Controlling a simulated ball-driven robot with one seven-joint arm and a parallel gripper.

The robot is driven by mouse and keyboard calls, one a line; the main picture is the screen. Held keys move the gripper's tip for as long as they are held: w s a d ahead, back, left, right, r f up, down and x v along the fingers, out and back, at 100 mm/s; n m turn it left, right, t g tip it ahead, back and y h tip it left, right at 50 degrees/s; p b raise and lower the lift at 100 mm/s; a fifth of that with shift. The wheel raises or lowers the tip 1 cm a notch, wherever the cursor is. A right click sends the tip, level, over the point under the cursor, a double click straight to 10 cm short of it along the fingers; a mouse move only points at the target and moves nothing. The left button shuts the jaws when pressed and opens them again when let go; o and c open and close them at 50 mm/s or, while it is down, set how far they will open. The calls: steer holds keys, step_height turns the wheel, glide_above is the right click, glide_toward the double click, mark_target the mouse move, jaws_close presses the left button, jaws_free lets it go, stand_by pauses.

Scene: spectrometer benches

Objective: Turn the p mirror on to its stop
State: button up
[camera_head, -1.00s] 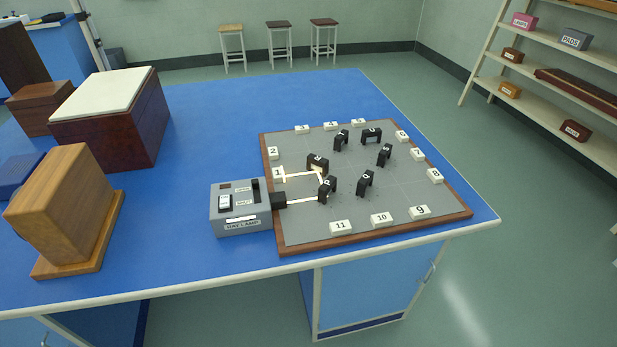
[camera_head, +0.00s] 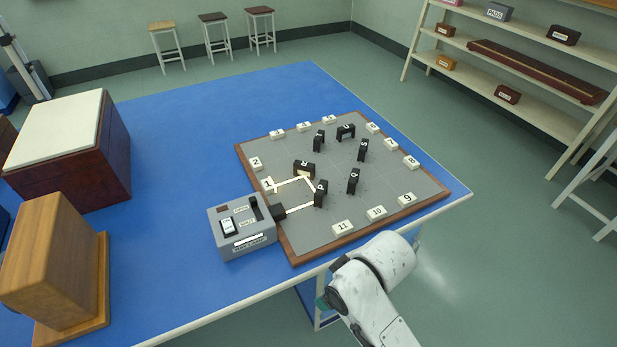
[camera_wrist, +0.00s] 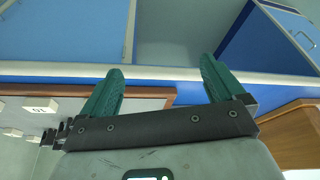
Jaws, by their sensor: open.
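The p mirror (camera_head: 320,194) is a small black upright block on the grey board (camera_head: 262,165), nearest the ray lamp; its small label appears to read P. A bright beam runs from the lamp to it, then bends to the R block (camera_head: 304,170) and to marker 1 (camera_head: 268,185). My gripper (camera_wrist: 160,85) shows two teal fingers spread apart with nothing between them. In the head view, my arm is at the front edge of the bench, short of the board and apart from the mirror; its fingers are mostly hidden there. The mirror is not visible in the wrist view.
The grey ray lamp (camera_head: 243,228) stands at the board's left front. Other black blocks, such as Q (camera_head: 353,181), stand close by, and numbered white markers line the board. Wooden boxes (camera_head: 50,265) fill the left of the bench. Blue bench top (camera_head: 190,140) is clear behind the lamp.

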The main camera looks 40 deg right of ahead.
steer(key=w+d+r+n+p, duration=0.1)
steer(key=w+d+r, duration=0.15)
steer(key=w, duration=0.35)
steer(key=n+y, duration=0.2)
steer(key=n, duration=0.2)
glide_toward(321, 187)
steer(key=p+x, duration=0.1)
steer(key=x, duration=0.7)
steer(key=shift+f, duration=0.25)
steer(key=shift+a, duration=0.1)
steer(key=c, duration=1)
steer(key=shift+c, duration=0.2)
